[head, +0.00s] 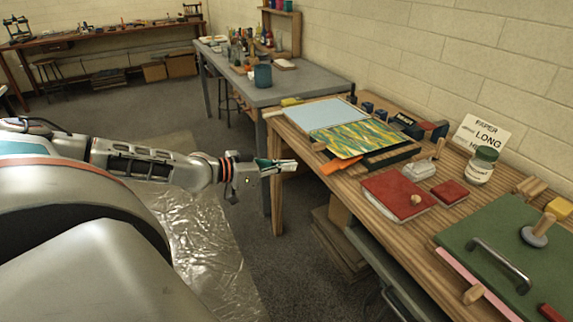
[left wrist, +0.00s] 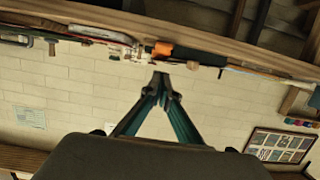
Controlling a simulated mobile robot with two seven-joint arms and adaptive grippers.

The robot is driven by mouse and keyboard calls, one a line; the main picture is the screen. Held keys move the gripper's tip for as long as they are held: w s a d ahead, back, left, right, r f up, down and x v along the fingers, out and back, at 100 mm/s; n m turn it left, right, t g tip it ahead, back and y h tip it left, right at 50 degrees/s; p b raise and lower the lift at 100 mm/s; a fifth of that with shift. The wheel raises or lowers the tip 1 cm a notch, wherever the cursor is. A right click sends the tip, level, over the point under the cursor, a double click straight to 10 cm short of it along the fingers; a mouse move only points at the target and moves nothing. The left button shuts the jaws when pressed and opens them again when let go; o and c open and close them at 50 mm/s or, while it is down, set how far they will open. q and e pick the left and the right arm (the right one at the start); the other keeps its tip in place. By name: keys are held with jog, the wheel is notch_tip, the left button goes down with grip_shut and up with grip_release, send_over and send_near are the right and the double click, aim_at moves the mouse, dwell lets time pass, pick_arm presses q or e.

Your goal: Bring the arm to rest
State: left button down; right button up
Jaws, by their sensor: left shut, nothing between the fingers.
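My left arm reaches in from the left in the head view, held out roughly level. That view is upside down, with the cinder-block wall (left wrist: 75,85) behind the fingers. My right gripper shows in neither view.
The wooden table holds a tray with a yellow-green marbled sheet (head: 354,138), a pale blue sheet (head: 312,114), a red board (head: 398,194), a lidded jar (head: 480,168) and a green board (head: 500,250) with a handle. A grey table (head: 300,92) stands behind. Open floor with a shiny sheet (head: 195,240) lies below the arm.

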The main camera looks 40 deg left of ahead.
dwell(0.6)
pick_arm(q)
jog(key=s+d+f+g+y, duration=0.1)
jog(key=s+d+f, duration=1)
jog(key=d+f, duration=0.2)
jog(key=s+d+f+g+y, duration=0.2)
jog(key=s+d+f, duration=0.9)
jog(key=f, duration=0.6)
jog(key=shift+d+f, duration=0.2)
jog(key=shift+d, duration=1.05)
